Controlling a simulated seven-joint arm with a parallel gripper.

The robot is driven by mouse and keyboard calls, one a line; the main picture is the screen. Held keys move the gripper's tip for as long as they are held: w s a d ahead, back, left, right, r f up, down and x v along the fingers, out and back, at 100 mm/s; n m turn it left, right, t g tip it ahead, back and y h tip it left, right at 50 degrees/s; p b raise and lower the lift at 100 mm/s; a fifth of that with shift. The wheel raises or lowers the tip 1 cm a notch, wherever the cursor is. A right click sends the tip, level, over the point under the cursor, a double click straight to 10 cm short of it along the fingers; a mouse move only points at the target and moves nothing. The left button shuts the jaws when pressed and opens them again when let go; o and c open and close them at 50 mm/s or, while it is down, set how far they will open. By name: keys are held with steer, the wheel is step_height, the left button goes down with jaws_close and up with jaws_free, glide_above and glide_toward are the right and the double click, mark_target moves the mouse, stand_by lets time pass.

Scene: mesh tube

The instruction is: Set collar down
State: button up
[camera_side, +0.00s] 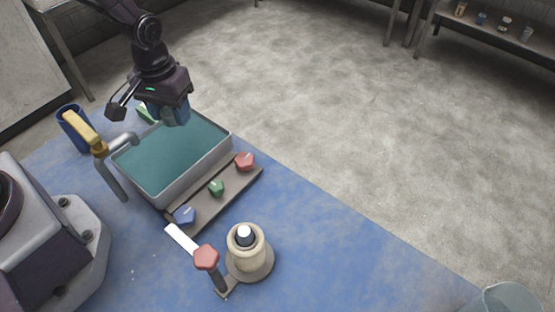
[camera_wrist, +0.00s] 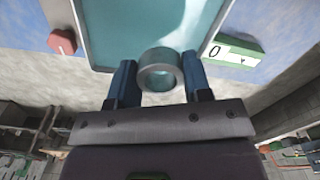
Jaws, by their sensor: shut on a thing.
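My gripper (camera_side: 168,115) hangs over the far end of the grey-rimmed basin (camera_side: 193,184), which has a teal inside. In the wrist view its two blue fingers are shut on the collar (camera_wrist: 161,84), a short grey-teal ring, which lies between the fingertips. The ring's opening faces the wrist camera, with the basin (camera_wrist: 108,30) behind it. In the side view the fingers hide most of the collar, and I cannot tell its exact height above the basin.
A rack with blue, green and red knobs (camera_side: 216,188) runs along the basin's near right side. A cream cylinder on a round base (camera_side: 246,252) and a red-topped post (camera_side: 207,257) stand nearer. A bent pipe (camera_side: 113,178) and blue cup (camera_side: 74,130) are left.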

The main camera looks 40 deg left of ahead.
steer(key=s+d+r+m, duration=0.1)
steer(key=s+d+m, duration=0.2)
steer(key=d, duration=1.2)
steer(key=s+d+r+m, duration=0.1)
steer(key=s+d+m, duration=0.15)
steer(key=d, duration=1.25)
steer(key=n, duration=0.1)
glide_above(359, 251)
steer(key=f, duration=0.8)
steer(key=shift+s+a+f, duration=0.25)
steer(key=shift+w+d+f, duration=0.15)
steer(key=shift+d+f, duration=0.05)
steer(key=shift+f, duration=1.75)
